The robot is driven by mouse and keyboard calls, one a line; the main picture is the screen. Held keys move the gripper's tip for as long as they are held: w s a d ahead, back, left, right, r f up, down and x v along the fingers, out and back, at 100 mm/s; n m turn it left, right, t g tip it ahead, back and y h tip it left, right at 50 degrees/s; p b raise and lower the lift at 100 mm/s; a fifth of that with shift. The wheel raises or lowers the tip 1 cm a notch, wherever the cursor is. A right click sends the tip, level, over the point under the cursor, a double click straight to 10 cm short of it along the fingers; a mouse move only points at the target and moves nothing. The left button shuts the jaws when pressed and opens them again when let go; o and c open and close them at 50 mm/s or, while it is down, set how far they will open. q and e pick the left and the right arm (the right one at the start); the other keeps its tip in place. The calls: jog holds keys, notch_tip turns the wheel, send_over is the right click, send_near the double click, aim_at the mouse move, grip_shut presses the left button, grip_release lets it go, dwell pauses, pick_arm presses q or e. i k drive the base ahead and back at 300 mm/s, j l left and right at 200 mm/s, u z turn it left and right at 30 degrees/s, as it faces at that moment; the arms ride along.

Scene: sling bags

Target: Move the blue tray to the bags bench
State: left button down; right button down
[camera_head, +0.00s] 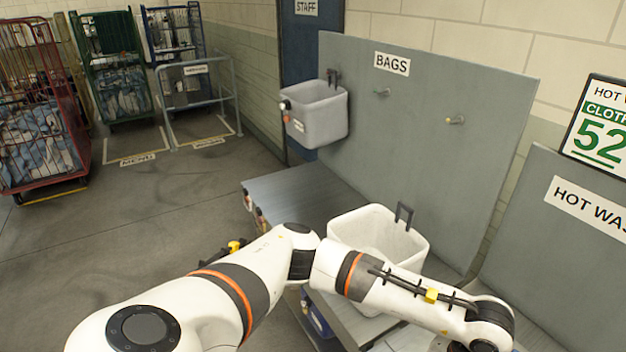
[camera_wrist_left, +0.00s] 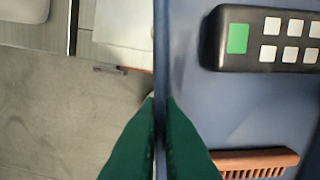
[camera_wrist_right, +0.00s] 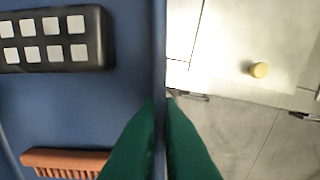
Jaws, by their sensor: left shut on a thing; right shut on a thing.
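The blue tray (camera_wrist_left: 240,112) shows from above in the left wrist view and also in the right wrist view (camera_wrist_right: 60,112). It holds a black keypad (camera_wrist_left: 262,40) with pale buttons and an orange-brown brush (camera_wrist_left: 255,163); both also show in the right wrist view. My left gripper (camera_wrist_left: 161,102) is shut on one tray wall. My right gripper (camera_wrist_right: 161,102) is shut on another tray wall. The bags bench (camera_head: 300,195) is a grey metal bench below the BAGS panel (camera_head: 420,130). The head view shows neither the tray nor my gripper fingers; one of my arms crosses its lower part.
A white bin (camera_head: 345,232) stands on the bench's nearer part. A grey bin (camera_head: 320,120) hangs on the panel's left side. A blue thing (camera_head: 316,318) is under the bench. Caged trolleys (camera_head: 110,75) stand at the back left. The left floor is clear.

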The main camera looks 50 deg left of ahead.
aim_at(318, 220)
jog(key=j, duration=0.45)
jog(key=i+j+u, duration=0.15)
jog(key=j, duration=0.8)
jog(key=i+j+u, duration=0.1)
jog(key=j, duration=0.85)
jog(key=i+j+u, duration=0.15)
jog(key=j, duration=0.3)
jog(key=i+j+z, duration=0.2)
jog(key=i+j, duration=0.15)
jog(key=j, duration=0.25)
jog(key=i+j+z, duration=0.1)
jog(key=j, duration=0.25)
jog(key=i+j+z, duration=0.45)
jog(key=i+j, duration=0.05)
jog(key=j, duration=0.05)
